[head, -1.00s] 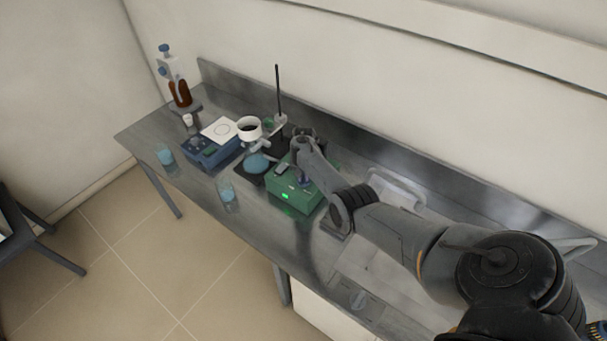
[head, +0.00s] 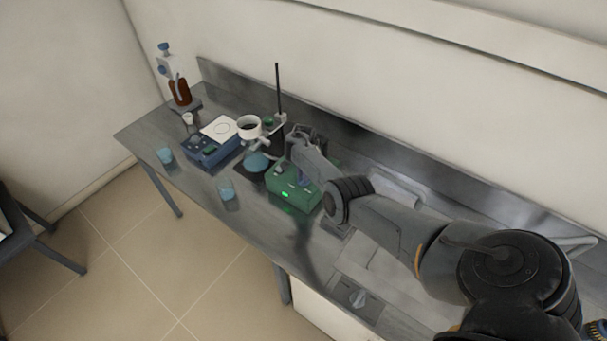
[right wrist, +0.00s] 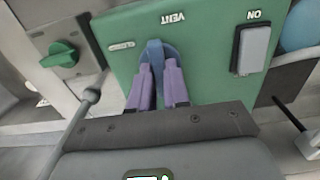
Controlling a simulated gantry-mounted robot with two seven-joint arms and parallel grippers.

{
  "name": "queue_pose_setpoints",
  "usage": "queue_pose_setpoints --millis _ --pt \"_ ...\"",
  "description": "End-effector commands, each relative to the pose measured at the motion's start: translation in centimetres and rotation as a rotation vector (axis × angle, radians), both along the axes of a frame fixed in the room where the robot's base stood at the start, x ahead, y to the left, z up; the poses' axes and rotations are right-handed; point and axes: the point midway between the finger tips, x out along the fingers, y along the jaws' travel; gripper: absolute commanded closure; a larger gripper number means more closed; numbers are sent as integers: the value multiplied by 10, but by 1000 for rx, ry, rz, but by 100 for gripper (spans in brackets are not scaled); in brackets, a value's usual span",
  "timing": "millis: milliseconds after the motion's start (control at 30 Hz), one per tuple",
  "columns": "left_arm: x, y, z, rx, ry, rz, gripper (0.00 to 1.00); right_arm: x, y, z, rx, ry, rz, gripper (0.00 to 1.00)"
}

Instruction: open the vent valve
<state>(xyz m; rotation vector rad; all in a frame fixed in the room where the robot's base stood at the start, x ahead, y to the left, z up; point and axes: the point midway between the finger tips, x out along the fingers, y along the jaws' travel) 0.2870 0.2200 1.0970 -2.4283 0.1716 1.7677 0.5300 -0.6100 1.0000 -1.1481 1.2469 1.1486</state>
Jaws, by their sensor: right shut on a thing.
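The green box (head: 293,190) with a lit green display stands on the metal bench, partly hidden by my right arm. In the right wrist view its green panel (right wrist: 205,60) shows upside down with the word VENT. Below that word is the blue vent valve (right wrist: 155,52), its handle standing between the purple fingers of my right gripper (right wrist: 158,80). The fingers are shut on the handle. A small label beside the valve is too small to read surely. My left gripper is not in view.
A grey ON switch (right wrist: 253,48) sits beside the valve; a green knob (right wrist: 62,55) is on the other side. A blue device (head: 212,150), a stand with a white funnel (head: 249,124) and a beaker (head: 227,190) stand left of the box. A sink (head: 385,235) lies right.

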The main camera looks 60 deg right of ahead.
Motion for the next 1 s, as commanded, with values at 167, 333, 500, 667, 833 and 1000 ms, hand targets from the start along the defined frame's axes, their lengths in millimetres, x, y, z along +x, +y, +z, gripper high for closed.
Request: queue_pose_setpoints --millis 167,333,500,667,833,1000 --pt "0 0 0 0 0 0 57 0 0 0 0 -1 -13 100" --pt "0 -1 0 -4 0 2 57 0 0 0 0 0 -13 100" --pt "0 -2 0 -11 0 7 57 0 0 0 0 0 -13 75" --pt "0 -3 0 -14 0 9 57 0 0 0 0 0 -12 58" --pt "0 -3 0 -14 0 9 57 0 0 0 0 0 -11 58" --pt "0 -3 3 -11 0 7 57 0 -1 6 -2 -1 -10 58"
